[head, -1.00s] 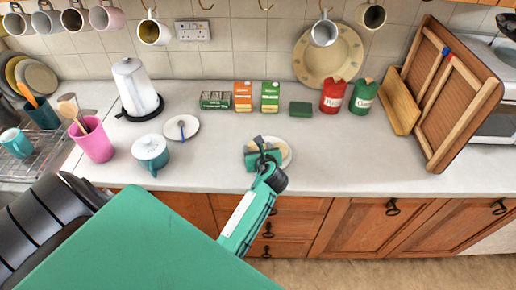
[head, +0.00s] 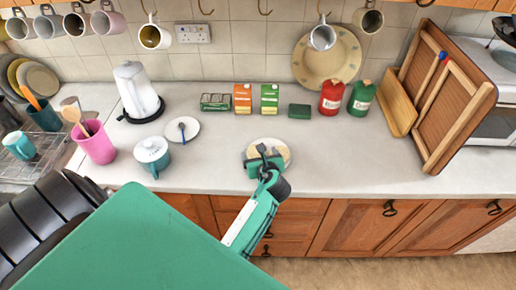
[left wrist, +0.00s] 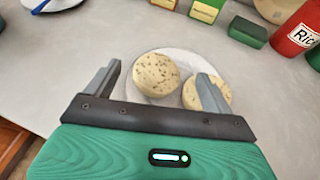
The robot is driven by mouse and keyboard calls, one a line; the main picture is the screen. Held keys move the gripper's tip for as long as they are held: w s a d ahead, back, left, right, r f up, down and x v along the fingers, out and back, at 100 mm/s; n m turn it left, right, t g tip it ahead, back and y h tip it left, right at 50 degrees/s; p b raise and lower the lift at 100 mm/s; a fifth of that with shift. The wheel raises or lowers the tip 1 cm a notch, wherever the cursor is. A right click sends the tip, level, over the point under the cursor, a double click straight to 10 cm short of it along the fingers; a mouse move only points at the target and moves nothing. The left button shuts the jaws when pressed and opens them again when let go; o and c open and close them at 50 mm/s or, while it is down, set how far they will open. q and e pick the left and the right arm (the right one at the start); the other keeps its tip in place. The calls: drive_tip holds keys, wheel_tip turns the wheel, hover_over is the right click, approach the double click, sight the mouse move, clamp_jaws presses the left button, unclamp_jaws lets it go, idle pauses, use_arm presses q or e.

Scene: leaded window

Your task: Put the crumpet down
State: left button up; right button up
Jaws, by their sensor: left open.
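Two round, speckled crumpets lie on a white plate (head: 268,140) near the counter's front edge. In the left wrist view, the left crumpet (left wrist: 156,75) is seen between my fingers. The right crumpet (left wrist: 218,92) is partly hidden behind my right-hand finger. The plate's rim (left wrist: 188,57) shows behind them. My left gripper (head: 264,160) is open at the front side of the plate and hides part of it; its spread fingers also show in the wrist view (left wrist: 157,86). No crumpet looks gripped. My right gripper is not in view.
Cartons (head: 270,98), a green block (head: 299,111) and red and green canisters (head: 332,97) stand behind. Counter right of the plate is clear.

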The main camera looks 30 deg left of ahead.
use_arm(q)
drive_tip(key=p+v, duration=0.4)
drive_tip(key=v, duration=0.5)
drive_tip(key=shift+p, duration=0.35)
drive_tip(key=shift+a, duration=0.1)
